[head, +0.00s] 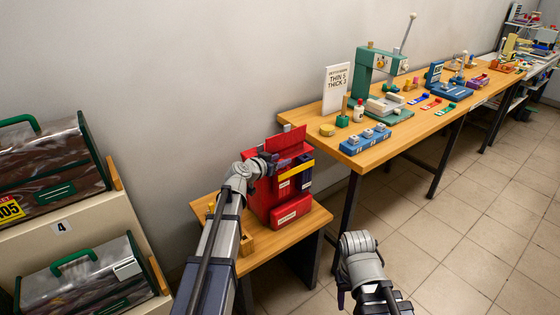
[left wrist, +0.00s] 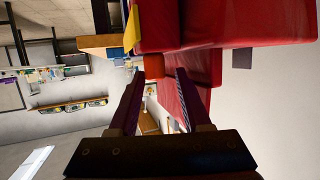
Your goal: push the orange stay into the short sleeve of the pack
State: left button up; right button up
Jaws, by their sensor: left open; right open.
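The red pack (head: 262,205) stands on a small wooden table, with a raised red flap (head: 287,139), a dark panel, a yellow strip and white labels on its front. Which part is the short sleeve I cannot tell. My left gripper (head: 273,163) is at the upper part of the pack, its fingers open. I cannot make the stay out in the head view. My right gripper (head: 342,296) hangs low, away from the pack, open and empty.
The small table (head: 318,217) has wooden pieces (head: 248,243) at its left. A long workbench (head: 372,158) with a green press (head: 372,72) and a blue block tray (head: 365,140) stands behind right. Bagged comforters (head: 50,165) fill a shelf at left. The tiled floor at right is clear.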

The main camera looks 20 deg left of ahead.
pick_arm(q)
notch_tip(320, 180, up, 8)
jog(key=p, duration=0.7)
jog(key=shift+d+r, duration=0.1)
jog(key=shift+d, duration=0.05)
jog(key=s+d+f+m+g, duration=0.1)
jog(key=s+d+f+g, duration=0.35)
jog(key=s+d, duration=0.45)
jog(key=s+d+f+m+g, duration=0.1)
jog(key=s+d+f+g, duration=0.35)
jog(key=s+d, duration=0.4)
jog(key=s+f+n+g+y, duration=0.1)
jog(key=s+f+g+y, duration=0.1)
jog(key=s, duration=0.7)
jog(key=s+f+g+y+p, duration=0.1)
jog(key=s+f+g+y, duration=0.1)
jog(key=s, duration=0.7)
jog(key=shift+s+a+f+n+g+y+p, duration=0.3)
jog(key=shift+n+g+y, duration=0.15)
jog(key=shift+y, duration=0.45)
